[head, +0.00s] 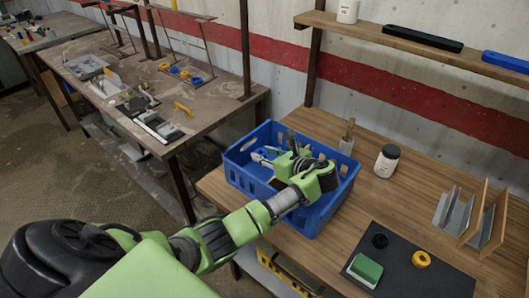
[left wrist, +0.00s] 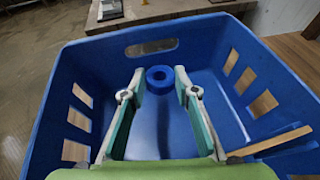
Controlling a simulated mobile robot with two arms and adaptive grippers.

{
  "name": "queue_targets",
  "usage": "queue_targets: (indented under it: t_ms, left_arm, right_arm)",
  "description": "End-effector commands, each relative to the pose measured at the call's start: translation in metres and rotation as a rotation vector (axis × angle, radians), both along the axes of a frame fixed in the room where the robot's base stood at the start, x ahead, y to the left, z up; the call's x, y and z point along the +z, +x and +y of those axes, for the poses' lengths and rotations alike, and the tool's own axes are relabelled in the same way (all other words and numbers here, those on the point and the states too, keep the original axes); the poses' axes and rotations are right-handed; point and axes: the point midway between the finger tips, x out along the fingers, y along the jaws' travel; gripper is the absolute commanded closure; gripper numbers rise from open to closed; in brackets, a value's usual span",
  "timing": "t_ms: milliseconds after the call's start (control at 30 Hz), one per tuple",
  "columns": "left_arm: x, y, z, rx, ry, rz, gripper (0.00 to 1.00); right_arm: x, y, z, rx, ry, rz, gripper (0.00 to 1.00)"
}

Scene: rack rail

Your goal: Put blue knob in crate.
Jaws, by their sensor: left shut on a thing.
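The blue knob (left wrist: 161,76) is a small ring with a dark hole, held between the fingertips in the left wrist view. My left gripper (left wrist: 159,82) is shut on it, with a finger on each side. The blue crate (head: 318,225) stands on the wooden table, with slots in its walls. In the head view my left gripper (head: 264,151) is inside the crate's outline, over its left part, and hides some of the inside. The wrist view shows the crate walls around the fingers. I cannot tell whether the knob touches the floor. My right gripper is not in view.
A rack (head: 470,218) stands at right.

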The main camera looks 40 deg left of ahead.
Motion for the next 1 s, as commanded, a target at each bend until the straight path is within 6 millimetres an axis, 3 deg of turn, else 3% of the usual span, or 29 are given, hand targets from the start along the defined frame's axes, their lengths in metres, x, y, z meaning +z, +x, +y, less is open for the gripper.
queue_targets:
  t_ms: [133,167,200,567,700,1000]
  left_arm:
    - [-0.002,0.0,0.0,-0.001,0.0,0.0,0.94]
    - [-0.002,0.0,0.0,-0.001,0.0,0.0,0.67]
    - [-0.002,0.0,0.0,-0.001,0.0,0.0,0.57]
    - [-0.001,0.0,0.0,-0.001,0.0,0.0,0.55]
    - [0.01,0.001,0.0,-0.002,0.0,-0.004,0.55]
    - [0.034,-0.015,-0.059,-0.004,-0.004,-0.003,0.55]
  right_arm:
    - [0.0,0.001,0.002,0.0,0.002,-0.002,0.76]
    - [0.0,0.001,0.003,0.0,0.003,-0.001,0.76]
    - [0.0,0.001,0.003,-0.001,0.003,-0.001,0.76]
    - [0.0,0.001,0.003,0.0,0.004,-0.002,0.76]
    - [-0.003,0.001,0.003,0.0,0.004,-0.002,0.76]
    - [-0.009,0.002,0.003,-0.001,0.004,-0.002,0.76]
